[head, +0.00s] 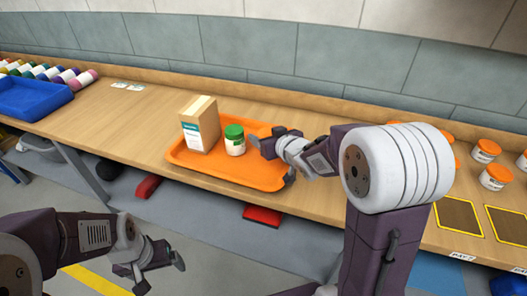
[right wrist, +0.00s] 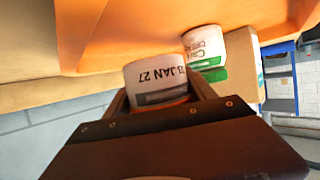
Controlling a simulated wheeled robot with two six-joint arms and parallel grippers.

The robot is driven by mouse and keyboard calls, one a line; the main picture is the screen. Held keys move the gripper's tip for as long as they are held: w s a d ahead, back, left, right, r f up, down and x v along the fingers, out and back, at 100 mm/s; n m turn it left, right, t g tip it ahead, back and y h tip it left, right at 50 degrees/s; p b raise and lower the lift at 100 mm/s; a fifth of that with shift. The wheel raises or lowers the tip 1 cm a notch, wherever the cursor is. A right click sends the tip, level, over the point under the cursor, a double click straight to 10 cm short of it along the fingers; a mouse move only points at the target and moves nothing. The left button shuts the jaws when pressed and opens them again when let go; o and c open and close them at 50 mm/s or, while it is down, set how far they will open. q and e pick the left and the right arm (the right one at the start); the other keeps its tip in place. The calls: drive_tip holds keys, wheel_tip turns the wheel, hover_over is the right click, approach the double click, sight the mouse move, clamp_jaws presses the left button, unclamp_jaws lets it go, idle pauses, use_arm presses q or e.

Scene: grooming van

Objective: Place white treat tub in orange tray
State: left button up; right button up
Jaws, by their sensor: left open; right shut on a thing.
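The orange tray (head: 255,178) lies on the wooden counter. My right gripper (head: 272,160) is over the tray's right part. In the right wrist view it is shut on a white tub (right wrist: 155,78) with a printed date and an orange lid (right wrist: 168,104). The tray surface (right wrist: 130,30) is close to the tub's base; I cannot tell whether they touch. The gripper hides the tub in the head view. My left gripper (head: 160,270) is open and empty, low in front of the counter.
In the tray stand a cardboard box (head: 200,128) and a green-lidded white tub (head: 235,140), left of my right gripper. Several orange-lidded tubs (head: 486,151) stand at the right by yellow-framed mats (head: 458,215). A blue bin (head: 35,97) and colored rolls are far left.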

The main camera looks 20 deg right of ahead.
drive_tip(key=shift+a, duration=0.2)
wheel_tip(320, 180, down, 4)
drive_tip(key=shift+f+b, duration=0.1)
drive_tip(key=shift+b, duration=0.85)
drive_tip(key=shift+w, duration=0.1)
drive_tip(key=o, duration=1.2)
drive_tip(key=shift+f, duration=0.1)
drive_tip(key=shift+c, duration=0.2)
